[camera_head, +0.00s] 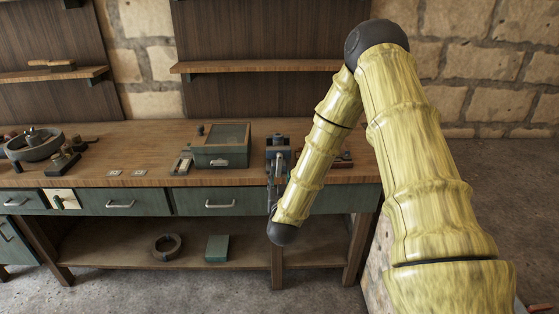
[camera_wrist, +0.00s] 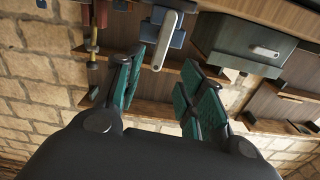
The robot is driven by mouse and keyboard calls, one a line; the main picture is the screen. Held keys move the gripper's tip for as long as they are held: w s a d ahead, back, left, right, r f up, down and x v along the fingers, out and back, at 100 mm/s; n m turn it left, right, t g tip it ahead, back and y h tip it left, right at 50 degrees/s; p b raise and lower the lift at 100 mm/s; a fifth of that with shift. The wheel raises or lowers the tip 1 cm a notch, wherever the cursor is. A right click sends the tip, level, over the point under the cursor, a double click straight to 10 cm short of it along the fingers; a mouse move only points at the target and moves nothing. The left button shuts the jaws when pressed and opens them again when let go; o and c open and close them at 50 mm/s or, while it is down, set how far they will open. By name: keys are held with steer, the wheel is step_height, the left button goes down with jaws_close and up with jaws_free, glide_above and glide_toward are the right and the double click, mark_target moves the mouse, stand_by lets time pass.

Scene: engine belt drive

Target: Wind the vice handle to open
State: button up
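The blue-grey vice (camera_head: 278,150) stands at the front edge of the workbench, right of a green box. It also shows in the wrist view (camera_wrist: 176,18), with a pale grey bar (camera_wrist: 163,42) projecting from it toward my gripper. I cannot tell for sure whether this bar is the vice handle. My gripper (camera_wrist: 163,68) has teal-padded fingers spread apart with nothing between them. The bar's end lies just beyond the gap between the fingertips. In the head view, the gripper is mostly hidden behind my arm, just below and in front of the vice.
The green box (camera_head: 222,158) with a glazed lid sits left of the vice. Red and brass tools (camera_wrist: 94,45) show on its other side. Drawers with handles line the bench front (camera_head: 130,180). A round metal pan (camera_head: 34,147) stands far left. Floor in front is clear.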

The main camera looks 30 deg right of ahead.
mark_target(280, 164)
steer(key=p+x, duration=0.2)
steer(key=x, duration=0.8)
steer(key=shift+w+d+p, duration=0.15)
steer(key=shift+w+p, duration=0.15)
steer(key=shift+p, duration=0.05)
jaws_close()
